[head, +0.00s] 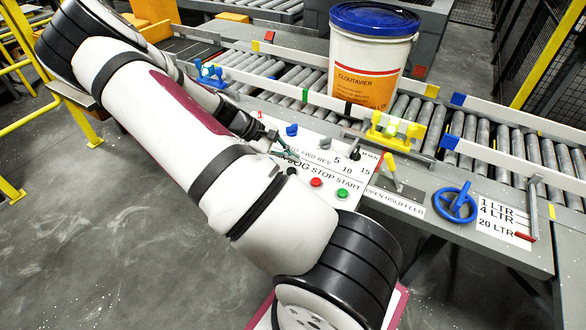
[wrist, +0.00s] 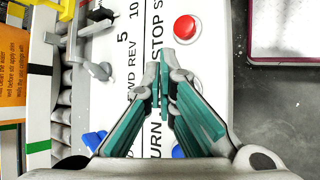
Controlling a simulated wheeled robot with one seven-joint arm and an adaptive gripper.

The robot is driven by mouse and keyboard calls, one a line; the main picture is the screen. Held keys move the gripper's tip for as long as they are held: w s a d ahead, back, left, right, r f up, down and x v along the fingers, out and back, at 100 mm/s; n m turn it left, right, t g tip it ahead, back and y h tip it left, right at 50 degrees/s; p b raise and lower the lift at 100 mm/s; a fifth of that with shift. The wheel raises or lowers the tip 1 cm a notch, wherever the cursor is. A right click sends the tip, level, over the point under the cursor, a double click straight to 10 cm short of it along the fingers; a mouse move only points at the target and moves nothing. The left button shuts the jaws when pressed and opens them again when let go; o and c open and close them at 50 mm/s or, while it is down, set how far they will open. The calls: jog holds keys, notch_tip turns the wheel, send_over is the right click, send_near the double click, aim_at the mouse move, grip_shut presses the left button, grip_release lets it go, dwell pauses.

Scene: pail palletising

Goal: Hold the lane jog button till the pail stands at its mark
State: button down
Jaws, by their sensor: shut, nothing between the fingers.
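The pail (head: 372,55) is white with a blue lid and an orange label. It stands upright on the roller lane (head: 275,75), behind the front guide rail. Part of its label (wrist: 14,80) shows at the left of the wrist view. My gripper (head: 294,157) is shut and empty, with its fingertips low over the white control panel (head: 318,215) by the JOG lettering. In the wrist view the closed fingertips (wrist: 163,62) cover the panel beside the word STOP.
A red stop button (head: 316,182) and a green start button (head: 342,193) sit right of my gripper. A yellow fixture (head: 395,130) stands on the lane's front edge. A yellow-and-red lever (head: 390,172) and a blue handwheel (head: 455,202) are farther right. Coloured marks line the rails.

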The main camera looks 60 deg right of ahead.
jog(key=shift+r+p, duration=0.45)
jog(key=shift+r, duration=0.85)
jog(key=w+a+r+t+y, duration=0.3)
jog(key=a+r+t+y, duration=0.25)
jog(key=a+r, duration=1.2)
jog(key=s+a+r+n+t, duration=0.1)
jog(key=s+a+r+t, duration=0.5)
jog(key=s+a+r, duration=0.6)
jog(key=a, duration=0.3)
jog(key=shift+s+a+r, duration=0.15)
jog(key=shift+s+a, duration=0.15)
jog(key=shift+a, duration=0.05)
